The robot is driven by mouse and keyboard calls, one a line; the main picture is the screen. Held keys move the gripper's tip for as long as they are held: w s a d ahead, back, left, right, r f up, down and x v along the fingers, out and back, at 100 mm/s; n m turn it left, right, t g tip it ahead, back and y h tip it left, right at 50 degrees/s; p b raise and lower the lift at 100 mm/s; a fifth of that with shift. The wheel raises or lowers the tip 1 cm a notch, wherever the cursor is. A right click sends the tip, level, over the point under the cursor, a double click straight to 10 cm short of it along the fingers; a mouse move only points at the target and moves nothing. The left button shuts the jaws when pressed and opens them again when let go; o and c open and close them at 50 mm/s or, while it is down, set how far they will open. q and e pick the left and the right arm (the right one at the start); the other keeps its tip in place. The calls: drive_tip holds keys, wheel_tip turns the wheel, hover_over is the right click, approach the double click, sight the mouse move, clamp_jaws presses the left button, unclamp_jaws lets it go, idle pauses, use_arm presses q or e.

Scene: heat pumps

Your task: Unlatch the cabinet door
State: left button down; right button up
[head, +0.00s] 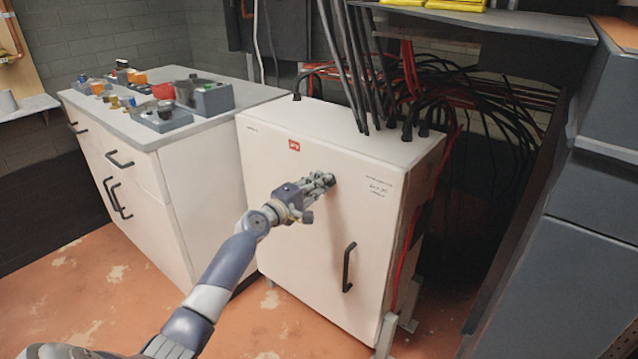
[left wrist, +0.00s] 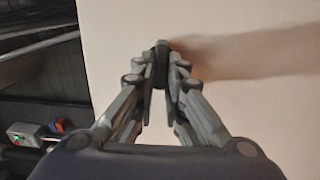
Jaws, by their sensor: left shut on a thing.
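The white cabinet (head: 275,150) stands in the middle of the head view, its front door (head: 300,235) closed. A black vertical handle (head: 348,267) is on the right part of the door. My left gripper (head: 330,180) is at the upper part of the door, above and left of that handle. In the left wrist view, the left gripper (left wrist: 161,62) is shut on a small dark latch (left wrist: 161,50) on the pale door face. The fingers largely hide the latch in the head view. My right gripper is not in view.
A white drawer unit (head: 130,165) with small boxes and parts on top stands left of the cabinet. Black and red cables (head: 400,75) run from the cabinet top. Dark grey units (head: 580,230) stand at the right. Floor is open in front.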

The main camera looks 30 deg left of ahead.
use_arm(q)
drive_tip(key=c, duration=1.7)
unclamp_jaws()
drive_tip(key=shift+o, duration=0.2)
drive_tip(key=s+a, duration=0.1)
drive_tip(key=s, duration=1.1)
